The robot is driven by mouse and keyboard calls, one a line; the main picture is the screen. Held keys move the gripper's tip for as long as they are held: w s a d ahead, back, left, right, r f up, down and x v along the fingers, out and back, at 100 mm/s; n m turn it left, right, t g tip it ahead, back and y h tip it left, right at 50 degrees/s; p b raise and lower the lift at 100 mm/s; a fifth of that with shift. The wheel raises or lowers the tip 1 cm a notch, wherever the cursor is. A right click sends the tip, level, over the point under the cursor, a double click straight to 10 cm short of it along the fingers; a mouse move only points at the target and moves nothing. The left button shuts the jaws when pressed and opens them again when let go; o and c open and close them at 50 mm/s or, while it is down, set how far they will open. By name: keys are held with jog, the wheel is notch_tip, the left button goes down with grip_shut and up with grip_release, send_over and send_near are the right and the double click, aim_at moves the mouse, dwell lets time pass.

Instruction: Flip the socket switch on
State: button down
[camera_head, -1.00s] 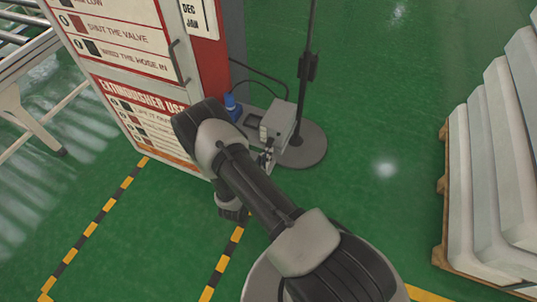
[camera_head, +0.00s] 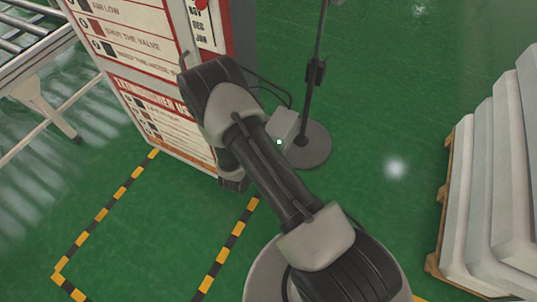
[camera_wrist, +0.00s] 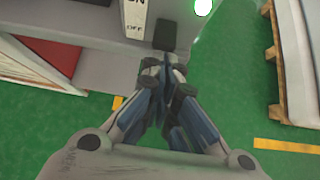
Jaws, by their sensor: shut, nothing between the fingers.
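The grey socket box (camera_head: 284,124) stands by the round pole base in the head view, partly hidden by my arm. A small bright light (camera_head: 279,142) shows on it. In the wrist view, the box has a white ON/OFF label (camera_wrist: 136,20), a dark switch (camera_wrist: 165,34) beside the OFF end, and a glowing green light (camera_wrist: 203,6) at upper right. My gripper (camera_wrist: 164,72) is shut and empty, its tips just below the switch in the picture. I cannot tell whether they touch the box.
A red and white sign cabinet (camera_head: 150,75) stands left of the box. White mattresses (camera_head: 490,180) are stacked on a wooden pallet at right. Green floor is open between them.

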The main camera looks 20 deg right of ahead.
jog(key=shift+b, duration=0.3)
jog(key=shift+r+p, duration=0.45)
jog(key=shift+r, duration=0.3)
